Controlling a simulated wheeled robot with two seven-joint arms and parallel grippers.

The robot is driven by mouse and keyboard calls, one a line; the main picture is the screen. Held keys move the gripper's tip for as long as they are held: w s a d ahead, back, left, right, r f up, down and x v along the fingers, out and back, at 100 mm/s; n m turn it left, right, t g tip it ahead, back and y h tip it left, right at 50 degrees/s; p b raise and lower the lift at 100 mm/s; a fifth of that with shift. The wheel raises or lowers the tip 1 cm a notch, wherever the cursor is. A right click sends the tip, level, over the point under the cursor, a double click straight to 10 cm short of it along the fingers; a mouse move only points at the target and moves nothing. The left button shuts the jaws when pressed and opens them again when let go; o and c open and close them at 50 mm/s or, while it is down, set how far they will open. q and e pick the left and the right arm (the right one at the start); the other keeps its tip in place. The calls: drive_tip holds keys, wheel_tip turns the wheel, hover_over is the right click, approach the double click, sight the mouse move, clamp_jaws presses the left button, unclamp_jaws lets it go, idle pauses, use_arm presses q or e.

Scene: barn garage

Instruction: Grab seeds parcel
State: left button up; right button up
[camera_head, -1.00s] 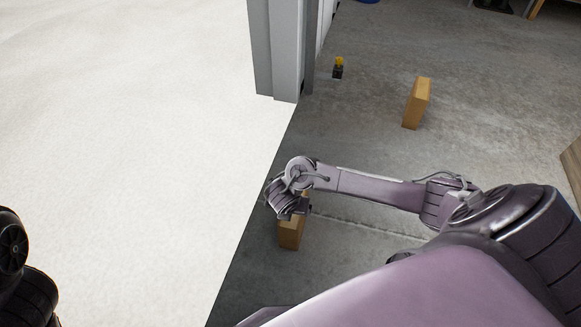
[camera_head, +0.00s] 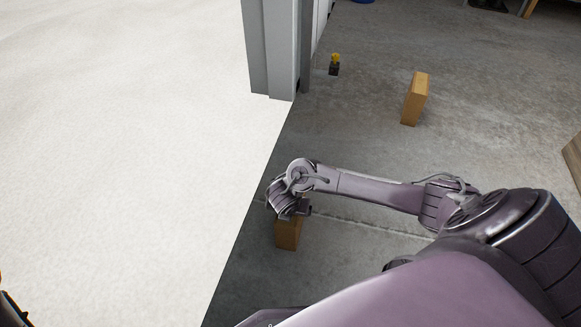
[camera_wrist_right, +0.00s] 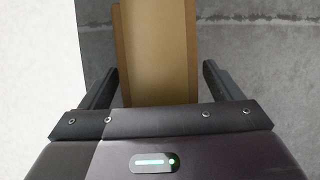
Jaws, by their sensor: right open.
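A tan, box-shaped parcel (camera_head: 288,234) stands on the concrete floor near the edge of the white ground in the head view. A second similar parcel (camera_head: 415,99) stands farther back to the right. No label is readable on either, so I cannot tell which holds seeds. My right gripper (camera_head: 290,212) is at the top of the nearer parcel and hides part of it. In the right wrist view the gripper (camera_wrist_right: 160,88) is open, with the parcel (camera_wrist_right: 158,50) between its two dark fingers and a gap on each side.
A small black and yellow object (camera_head: 335,65) stands on the floor near the grey door post (camera_head: 272,50). A wooden item (camera_head: 573,158) is at the right edge. The concrete between the two parcels is clear.

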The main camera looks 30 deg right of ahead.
drive_tip(key=shift+f, duration=0.2)
idle(0.4)
drive_tip(key=c, duration=1.7)
